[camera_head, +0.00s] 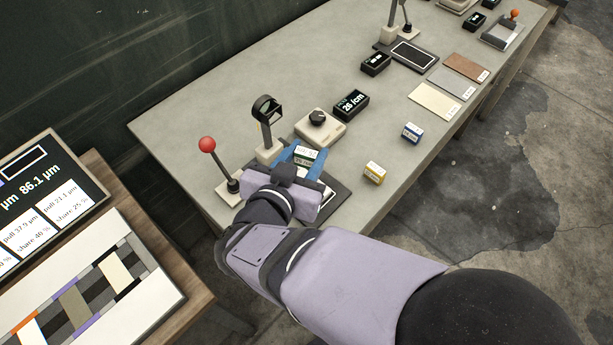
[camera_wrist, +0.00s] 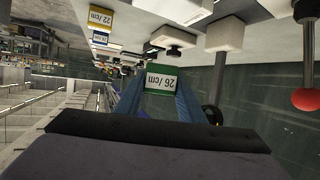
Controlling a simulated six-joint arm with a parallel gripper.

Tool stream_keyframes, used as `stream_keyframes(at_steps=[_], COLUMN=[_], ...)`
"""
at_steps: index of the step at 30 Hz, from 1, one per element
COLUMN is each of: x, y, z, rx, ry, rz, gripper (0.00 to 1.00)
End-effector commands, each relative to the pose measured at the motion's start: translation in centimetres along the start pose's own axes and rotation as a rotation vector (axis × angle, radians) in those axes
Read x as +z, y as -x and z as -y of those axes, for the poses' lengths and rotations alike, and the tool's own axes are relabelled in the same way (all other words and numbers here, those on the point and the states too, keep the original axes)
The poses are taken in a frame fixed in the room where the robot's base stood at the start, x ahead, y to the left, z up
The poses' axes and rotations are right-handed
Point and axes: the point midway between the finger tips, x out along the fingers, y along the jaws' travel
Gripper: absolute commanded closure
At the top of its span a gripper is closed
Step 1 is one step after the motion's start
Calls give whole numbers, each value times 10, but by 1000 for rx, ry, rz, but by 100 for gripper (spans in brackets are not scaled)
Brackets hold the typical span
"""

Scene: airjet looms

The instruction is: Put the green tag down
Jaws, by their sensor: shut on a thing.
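The green tag (camera_head: 306,153), a small block with a white label, is between the blue fingers of my gripper (camera_head: 302,160). In the wrist view the green tag (camera_wrist: 162,80) shows its label, "26 /cm", upside down, with a blue finger on each side. My gripper is shut on it, over or near a dark pad (camera_head: 338,192) on the grey table. I cannot tell how high the tag is above the pad, which my gripper partly hides.
A yellow tag (camera_head: 374,173) and a blue tag (camera_head: 411,132) stand on the table to the right. Bare tabletop lies between the tags.

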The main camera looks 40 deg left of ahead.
Motion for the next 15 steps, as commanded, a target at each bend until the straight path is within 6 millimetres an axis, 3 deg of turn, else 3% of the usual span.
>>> stream_keyframes(at_steps=[6, 15], x=[30, 38], y=[-13, -16], z=[-1, 0], rx=[2, 1], ry=[3, 0], rz=[1, 0], gripper=[86, 86])
